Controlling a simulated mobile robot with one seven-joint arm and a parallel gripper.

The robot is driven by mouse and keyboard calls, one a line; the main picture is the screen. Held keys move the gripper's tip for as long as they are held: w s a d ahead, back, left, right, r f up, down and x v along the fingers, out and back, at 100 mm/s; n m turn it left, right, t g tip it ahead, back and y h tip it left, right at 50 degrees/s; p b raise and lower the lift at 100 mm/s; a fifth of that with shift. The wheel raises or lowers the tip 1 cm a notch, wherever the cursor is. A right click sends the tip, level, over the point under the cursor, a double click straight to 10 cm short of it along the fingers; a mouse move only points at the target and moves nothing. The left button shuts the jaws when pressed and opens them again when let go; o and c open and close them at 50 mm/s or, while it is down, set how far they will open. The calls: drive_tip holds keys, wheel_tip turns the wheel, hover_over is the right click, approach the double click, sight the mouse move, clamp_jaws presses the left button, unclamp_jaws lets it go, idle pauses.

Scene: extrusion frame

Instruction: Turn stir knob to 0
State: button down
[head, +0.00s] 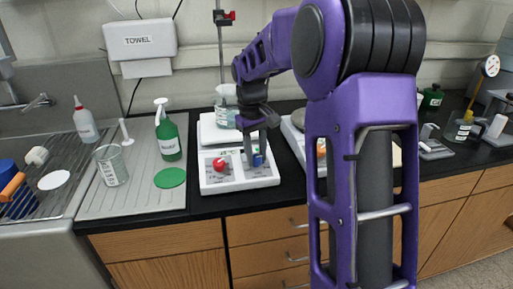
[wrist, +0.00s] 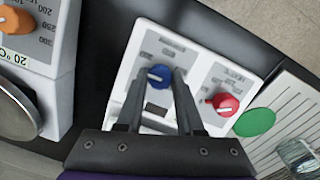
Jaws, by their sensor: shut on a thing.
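The stir knob is the blue knob (wrist: 159,76) on the white front panel (wrist: 138,52) of a hot plate stirrer. It also shows in the head view (head: 259,160), partly covered by my gripper. My gripper (wrist: 163,75) reaches down over the panel, with one finger on each side of the blue knob, and is shut on it. A red knob (wrist: 222,103) sits beside it on the same panel, marked for heat; it also shows in the head view (head: 219,164). The dial marking the blue knob points to is too small to read.
A second device with an orange knob (wrist: 16,20) stands close by. A green disc (head: 170,178) and a green spray bottle (head: 167,135) are left of the stirrer. A glass beaker (head: 226,106) stands on its plate. The black counter edge is in front.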

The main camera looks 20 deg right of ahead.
drive_tip(key=n+h+p, duration=0.1)
drive_tip(key=n+p, duration=0.1)
drive_tip(key=n, duration=0.2)
drive_tip(key=shift+a+n, duration=0.1)
drive_tip(key=shift+n, duration=0.6)
drive_tip(key=c, duration=0.5)
unclamp_jaws()
drive_tip(key=shift+c, duration=0.2)
wheel_tip(320, 180, up, 17)
drive_tip(key=s+a+p, duration=0.1)
drive_tip(key=a, duration=0.1)
drive_tip(key=shift+a+p, duration=0.3)
drive_tip(key=shift+p, duration=0.1)
drive_tip(key=shift+r, duration=0.1)
